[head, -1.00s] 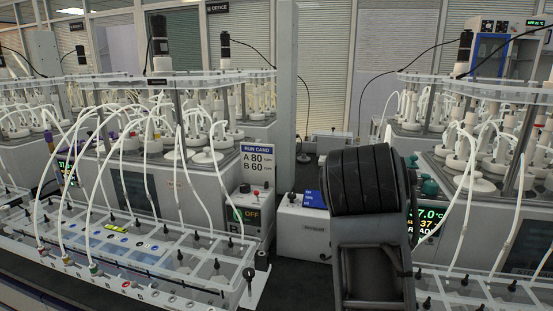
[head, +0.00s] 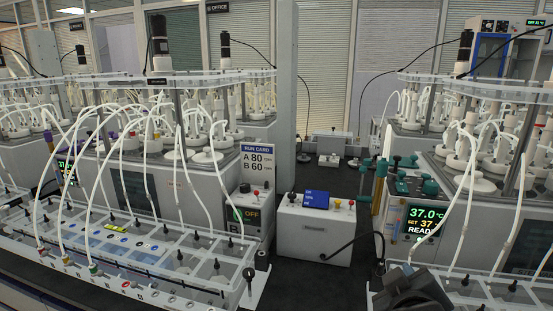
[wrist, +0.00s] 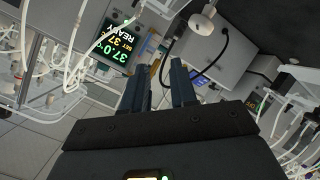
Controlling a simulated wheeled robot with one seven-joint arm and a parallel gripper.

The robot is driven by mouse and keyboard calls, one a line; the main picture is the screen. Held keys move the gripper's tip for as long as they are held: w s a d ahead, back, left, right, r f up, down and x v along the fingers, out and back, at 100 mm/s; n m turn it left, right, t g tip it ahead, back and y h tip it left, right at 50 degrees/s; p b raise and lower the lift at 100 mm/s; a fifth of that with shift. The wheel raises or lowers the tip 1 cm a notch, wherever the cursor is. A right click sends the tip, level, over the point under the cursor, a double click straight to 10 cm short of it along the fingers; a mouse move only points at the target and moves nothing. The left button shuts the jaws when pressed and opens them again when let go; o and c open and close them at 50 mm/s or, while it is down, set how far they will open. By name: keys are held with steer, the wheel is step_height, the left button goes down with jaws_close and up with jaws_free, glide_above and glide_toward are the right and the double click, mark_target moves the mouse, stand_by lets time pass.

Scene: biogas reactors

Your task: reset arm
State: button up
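In the wrist view my gripper (wrist: 160,85) shows two dark fingers standing apart with a gap between them. Nothing is seen held in the gap. Past the fingertips, the wrist view shows a display (wrist: 108,48) reading 37.0 and READY, turned on its side, and a pale box with a black hose. In the head view a dark part of my arm (head: 415,292) shows low at the bottom right. The fingers themselves cannot be made out there.
A reactor unit with a tubed front tray (head: 130,255) fills the left. A white control box (head: 315,232) with a blue screen stands mid-bench, a black hose at its front. The right unit has a lit display (head: 424,220) and teal-topped fittings (head: 405,162).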

steer(key=s+d+f+t+y, duration=0.15)
steer(key=s+f, duration=0.35)
steer(key=s, duration=0.5)
steer(key=s+f+g+y, duration=0.1)
steer(key=s+f+y, duration=0.1)
steer(key=s+f, duration=0.55)
steer(key=s+a+r+m+t, duration=0.15)
steer(key=s+r, duration=0.25)
steer(key=s, duration=0.7)
steer(key=s+r+m, duration=0.3)
steer(key=s+r, duration=0.1)
steer(key=s, duration=0.8)
step_height(320, 180, down, 10)
steer(key=b, duration=1)
steer(key=shift+s+y, duration=0.15)
steer(key=shift+y, duration=0.3)
